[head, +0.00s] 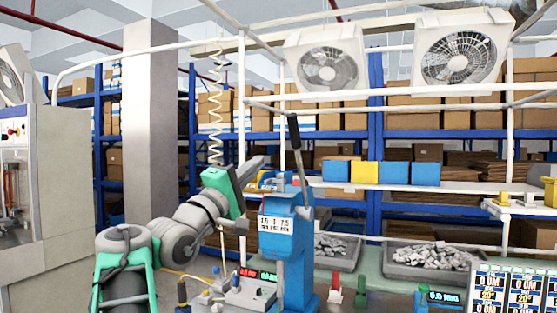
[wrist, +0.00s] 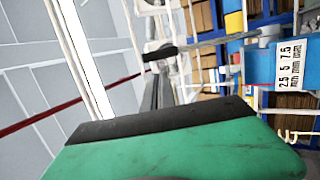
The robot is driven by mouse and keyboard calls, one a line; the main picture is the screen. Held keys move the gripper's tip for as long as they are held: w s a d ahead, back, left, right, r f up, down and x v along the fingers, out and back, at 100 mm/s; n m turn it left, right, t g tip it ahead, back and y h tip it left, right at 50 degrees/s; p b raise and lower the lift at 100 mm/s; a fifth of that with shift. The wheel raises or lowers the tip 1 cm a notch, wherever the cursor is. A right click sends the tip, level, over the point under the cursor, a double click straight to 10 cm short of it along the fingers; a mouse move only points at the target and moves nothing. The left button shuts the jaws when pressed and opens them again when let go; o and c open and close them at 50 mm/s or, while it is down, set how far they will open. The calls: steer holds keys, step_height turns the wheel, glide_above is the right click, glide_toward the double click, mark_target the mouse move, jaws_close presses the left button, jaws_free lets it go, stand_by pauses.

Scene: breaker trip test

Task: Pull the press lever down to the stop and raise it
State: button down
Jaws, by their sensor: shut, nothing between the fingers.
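The blue press (head: 286,240) stands on the bench in the middle of the head view, with a white scale label on its front. Its lever (head: 297,150) stands nearly upright, with a black grip at the top. My gripper (head: 260,162), with its green body, is left of the press and below the lever's grip, apart from it in the head view. In the wrist view the lever (wrist: 200,43) lies across the top, its black grip just beyond my shut, empty fingers (wrist: 163,80). The blue press head (wrist: 258,66) is at the right there. Contact with the lever cannot be told.
Blue and yellow bins (head: 365,174) stand on a shelf behind the press. Grey trays of metal parts (head: 432,257) lie to the right. A coiled cable (head: 215,110) hangs behind my arm. Small devices with displays (head: 252,285) crowd the bench front.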

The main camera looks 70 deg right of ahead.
mark_target(291, 132)
steer(key=p+x, duration=0.5)
steer(key=x, duration=0.9)
steer(key=shift+a+r+p, duration=0.15)
steer(key=shift+p, duration=0.2)
